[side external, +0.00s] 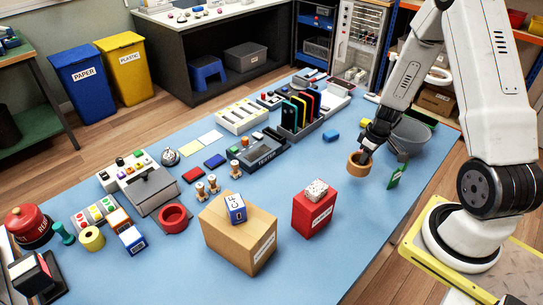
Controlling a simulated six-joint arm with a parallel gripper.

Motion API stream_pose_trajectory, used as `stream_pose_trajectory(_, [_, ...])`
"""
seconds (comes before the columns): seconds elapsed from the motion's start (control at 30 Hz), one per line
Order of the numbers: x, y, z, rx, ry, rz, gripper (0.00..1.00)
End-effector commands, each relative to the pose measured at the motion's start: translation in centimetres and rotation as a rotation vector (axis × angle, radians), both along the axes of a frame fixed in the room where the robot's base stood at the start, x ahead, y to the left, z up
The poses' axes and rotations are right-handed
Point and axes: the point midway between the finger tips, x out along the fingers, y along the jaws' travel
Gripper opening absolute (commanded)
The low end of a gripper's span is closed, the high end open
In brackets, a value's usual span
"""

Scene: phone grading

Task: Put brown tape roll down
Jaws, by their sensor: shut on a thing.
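The brown tape roll (359,164) is a short ring near the right side of the blue table in the side external view. My gripper (366,150) reaches down from the upper right and is shut on the roll's upper edge. The roll's open hole shows toward the camera. I cannot tell for sure whether the roll touches the blue table (330,265) or hangs just above it.
A red box (314,212) with a speckled block on top stands left of and nearer than the roll. A green packet (397,175) and a grey bowl (411,135) are to the right. A phone rack (298,115) stands behind left. Bare table lies in front of the roll.

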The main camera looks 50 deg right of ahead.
Motion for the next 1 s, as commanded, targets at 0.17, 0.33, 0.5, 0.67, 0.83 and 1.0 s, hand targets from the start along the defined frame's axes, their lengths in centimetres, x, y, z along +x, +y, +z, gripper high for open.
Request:
stream_pose_trajectory(0.17, [0.0, 0.0, -1.0, 0.001, 0.000, 0.000, 0.00])
stream_pose_trajectory(0.33, [0.1, 0.0, -1.1, 0.000, -0.001, 0.000, 0.00])
stream_pose_trajectory(0.5, [0.0, 0.0, -1.7, 0.000, 0.000, 0.000, 0.00])
stream_pose_trajectory(0.67, [0.0, 0.0, -2.7, 0.001, 0.001, -0.001, 0.00])
stream_pose_trajectory(0.83, [0.0, 0.0, -3.9, 0.000, 0.000, 0.000, 0.00])
stream_pose_trajectory(1.0, [0.0, 0.0, -4.6, 0.000, 0.001, 0.000, 0.00])
